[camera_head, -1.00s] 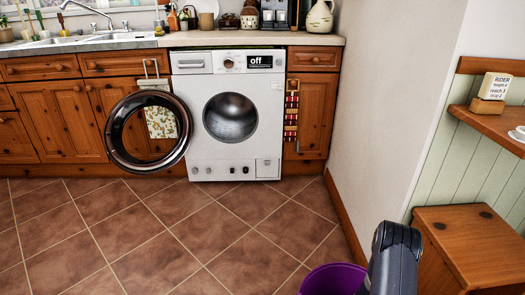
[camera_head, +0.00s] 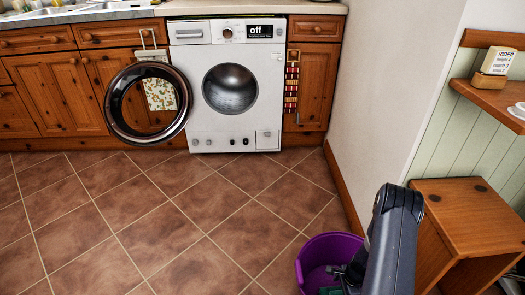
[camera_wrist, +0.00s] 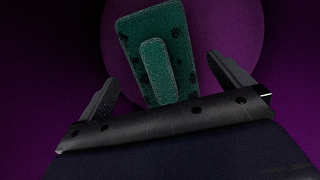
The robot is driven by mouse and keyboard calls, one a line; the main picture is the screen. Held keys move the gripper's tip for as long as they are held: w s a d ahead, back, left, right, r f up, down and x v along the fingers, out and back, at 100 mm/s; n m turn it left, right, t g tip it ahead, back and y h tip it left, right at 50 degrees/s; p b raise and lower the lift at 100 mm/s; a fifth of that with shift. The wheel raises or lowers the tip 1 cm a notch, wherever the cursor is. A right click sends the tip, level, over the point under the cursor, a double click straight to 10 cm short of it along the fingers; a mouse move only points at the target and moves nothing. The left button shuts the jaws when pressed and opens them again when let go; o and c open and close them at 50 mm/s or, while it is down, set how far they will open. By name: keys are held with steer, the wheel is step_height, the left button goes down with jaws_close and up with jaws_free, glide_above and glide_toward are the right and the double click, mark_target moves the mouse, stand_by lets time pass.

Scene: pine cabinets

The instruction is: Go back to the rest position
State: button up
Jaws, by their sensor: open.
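My gripper (camera_wrist: 168,88) is open inside a purple bucket (camera_head: 312,258). The bucket's wall (camera_wrist: 55,60) fills the wrist view's background. A green speckled flat piece with a raised, rounded strip (camera_wrist: 135,30) lies in the bucket, beyond and between the spread fingers. Both fingers look apart from it. In the head view my arm reaches down at the lower right, and my gripper (camera_head: 343,273) shows only partly at the bucket. A bit of the green piece (camera_head: 330,290) shows at the bottom edge.
A white washing machine (camera_head: 200,85) with its round door (camera_head: 117,120) swung open stands at the back under the counter. A wall (camera_head: 390,80), a wooden shelf (camera_head: 490,100) and a wooden stand (camera_head: 470,210) are close on the right. The tiled floor (camera_head: 150,220) is clear.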

steer(key=f, duration=0.1)
steer(key=f+b, duration=0.1)
steer(key=f, duration=0.2)
steer(key=shift+a+b, duration=0.25)
steer(key=shift+b, duration=0.05)
step_height(320, 180, up, 12)
steer(key=p, duration=0.6)
steer(key=shift+w+r, duration=0.1)
steer(key=w+a+r+n+p, duration=0.1)
steer(key=a+r+n+p, duration=0.2)
steer(key=r+p, duration=0.8)
steer(key=w+a+r+n+g+h+p, duration=0.1)
steer(key=a+r+n+p, duration=0.3)
steer(key=r+p, duration=0.8)
steer(key=w+a+r+n+p, duration=0.2)
steer(key=a+r+n+p, duration=0.2)
steer(key=r, duration=2.7)
steer(key=n+p, duration=0.3)
steer(key=p, duration=0.4)
steer(key=shift+r+g, duration=0.3)
steer(key=shift+r, duration=0.1)
steer(key=shift+a, duration=0.1)
